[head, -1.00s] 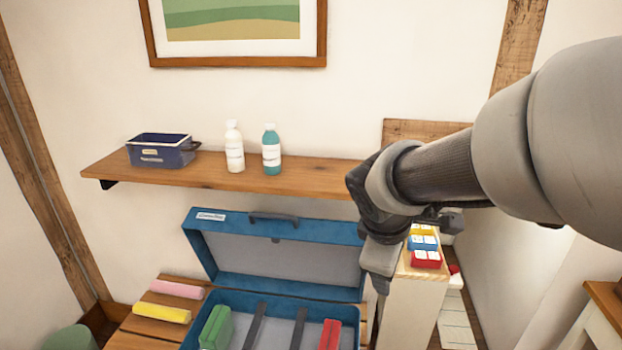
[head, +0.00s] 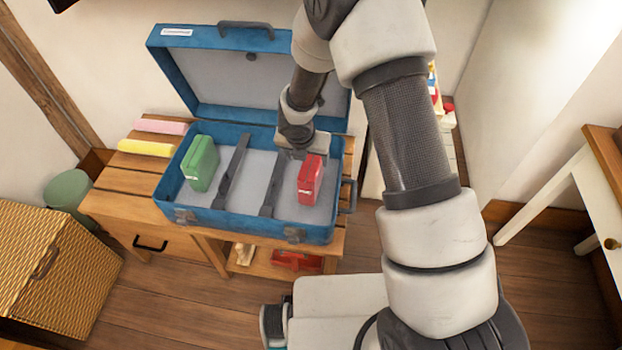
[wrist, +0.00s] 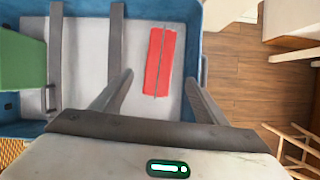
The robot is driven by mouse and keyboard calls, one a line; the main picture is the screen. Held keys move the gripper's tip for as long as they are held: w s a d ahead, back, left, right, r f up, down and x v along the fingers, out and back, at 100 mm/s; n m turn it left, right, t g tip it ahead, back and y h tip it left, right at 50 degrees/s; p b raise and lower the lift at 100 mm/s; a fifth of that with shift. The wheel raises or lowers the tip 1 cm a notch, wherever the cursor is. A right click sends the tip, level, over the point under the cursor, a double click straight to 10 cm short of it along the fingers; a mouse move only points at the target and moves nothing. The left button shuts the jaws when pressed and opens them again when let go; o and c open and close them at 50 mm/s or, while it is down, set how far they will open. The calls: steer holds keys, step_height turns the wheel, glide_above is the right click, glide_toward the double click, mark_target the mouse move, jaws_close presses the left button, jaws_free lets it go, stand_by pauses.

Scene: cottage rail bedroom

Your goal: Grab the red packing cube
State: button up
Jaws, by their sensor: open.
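The red packing cube (head: 310,178) stands on its narrow side in the right part of the open blue suitcase (head: 262,231). In the wrist view the red packing cube (wrist: 160,61) lies ahead of the fingers, between their lines. My gripper (head: 303,153) is above the back of the cube in the head view. In the wrist view my gripper (wrist: 158,85) has its two fingers spread with nothing between them. The fingertips hide little of the cube; whether they touch it I cannot tell.
A green packing cube (head: 201,163) stands at the suitcase's left. Dark straps (head: 231,172) cross its floor. Pink (head: 161,127) and yellow (head: 146,147) rolls lie on the wooden bench (head: 125,190) to the left. The raised lid (head: 232,80) stands behind. A wicker basket (head: 55,270) is at far left.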

mark_target(310, 165)
steer(key=x, duration=0.3)
steer(key=b+x, duration=0.1)
steer(key=x, duration=0.3)
steer(key=b+x, duration=0.1)
steer(key=x, duration=0.2)
steer(key=shift+w+f, duration=0.2)
steer(key=shift+w, duration=0.2)
steer(key=shift+f+b, duration=0.25)
steer(key=shift+b, duration=0.15)
jaws_close()
